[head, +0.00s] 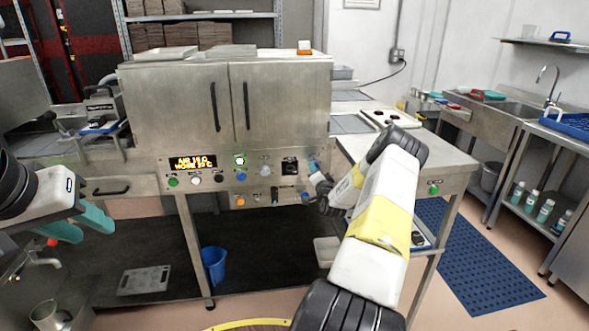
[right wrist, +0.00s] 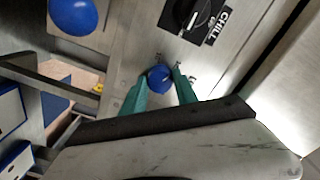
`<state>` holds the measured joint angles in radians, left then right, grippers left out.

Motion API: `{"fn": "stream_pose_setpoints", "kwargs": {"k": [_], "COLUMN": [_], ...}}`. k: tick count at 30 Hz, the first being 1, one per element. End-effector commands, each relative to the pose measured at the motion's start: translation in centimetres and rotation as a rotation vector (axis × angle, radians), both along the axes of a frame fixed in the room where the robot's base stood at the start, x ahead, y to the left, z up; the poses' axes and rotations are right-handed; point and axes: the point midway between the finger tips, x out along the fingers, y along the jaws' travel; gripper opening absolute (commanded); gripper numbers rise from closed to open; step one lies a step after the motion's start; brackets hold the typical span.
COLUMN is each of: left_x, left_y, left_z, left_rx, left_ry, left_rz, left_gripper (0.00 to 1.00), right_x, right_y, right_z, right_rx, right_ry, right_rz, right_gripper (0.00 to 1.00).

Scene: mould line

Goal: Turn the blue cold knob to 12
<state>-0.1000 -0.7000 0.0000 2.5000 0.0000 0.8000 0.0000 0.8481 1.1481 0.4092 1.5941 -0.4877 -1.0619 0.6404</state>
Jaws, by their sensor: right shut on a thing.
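The blue cold knob (right wrist: 158,77) sits between the teal fingertips of my right gripper (right wrist: 160,85) in the right wrist view, with small marks on the panel around it. My right gripper is shut on it; in the head view my right gripper (head: 316,176) is at the right part of the control panel and hides the knob. The number at which the knob points is too small to read. My left gripper (head: 80,226) has its teal fingers apart, empty, at the left side of the head view, away from the panel.
A black dial (right wrist: 197,14) labelled CHILL is near the knob. A larger blue round part (right wrist: 73,16) is at the upper left. The panel has a lit amber display (head: 193,163) and several buttons. A blue bucket (head: 214,264) stands below the bench.

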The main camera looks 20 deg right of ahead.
Motion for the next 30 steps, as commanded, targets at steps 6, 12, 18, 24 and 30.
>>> {"fn": "stream_pose_setpoints", "kwargs": {"k": [6, 12, 18, 24, 30], "left_x": [0.00, 0.00, 0.00, 0.00, 0.00], "left_y": [0.00, 0.00, 0.00, 0.00, 0.00], "left_z": [0.00, 0.00, 0.00, 0.00, 0.00], "left_rx": [0.000, 0.000, 0.000, 0.000, 0.000], "left_ry": [0.000, 0.000, 0.000, 0.000, 0.000], "left_rz": [0.000, 0.000, 0.000, 0.000, 0.000], "left_gripper": [0.36, 0.36, 0.36, 0.36, 0.36], "right_x": [-0.04, -0.03, -0.02, -0.03, -0.02], "right_y": [0.06, 0.10, 0.12, 0.12, 0.08], "right_z": [-0.11, -0.11, -0.12, -0.13, -0.08], "right_rx": [0.079, 0.109, 0.112, 0.111, 0.111], "right_ry": [-0.017, -0.023, -0.024, -0.024, -0.025], "right_rz": [0.001, 0.002, 0.002, 0.002, 0.001], "right_gripper": [0.00, 0.00, 0.00, 0.00, 0.57]}}
